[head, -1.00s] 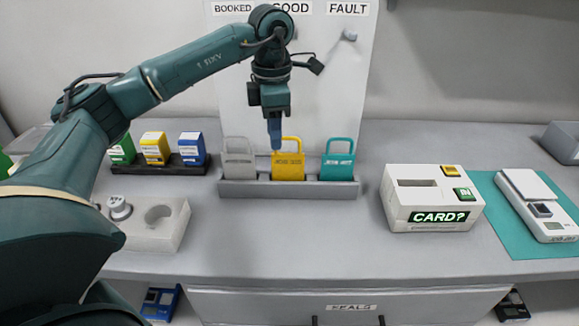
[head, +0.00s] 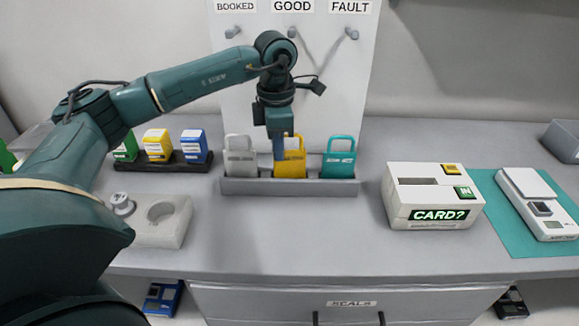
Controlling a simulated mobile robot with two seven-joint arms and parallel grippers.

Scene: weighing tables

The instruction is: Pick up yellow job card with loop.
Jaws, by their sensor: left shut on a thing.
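The yellow job card (head: 289,170) with its loop stands upright in the grey rack (head: 289,187), between a grey card (head: 239,160) on its left and a teal card (head: 339,163) on its right. My left gripper (head: 279,156) points straight down over the yellow card and is shut on it, at the left part of its loop. The fingers hide part of the loop. The card's lower edge is hidden behind the rack's front wall. My right gripper is not in view.
A white board with pegs (head: 292,32) under BOOKED, GOOD and FAULT stands behind the rack. A card reader (head: 432,192) and a scale (head: 533,200) are on the right. A holder with coloured blocks (head: 165,166) and a pale block with a round recess (head: 165,232) are on the left.

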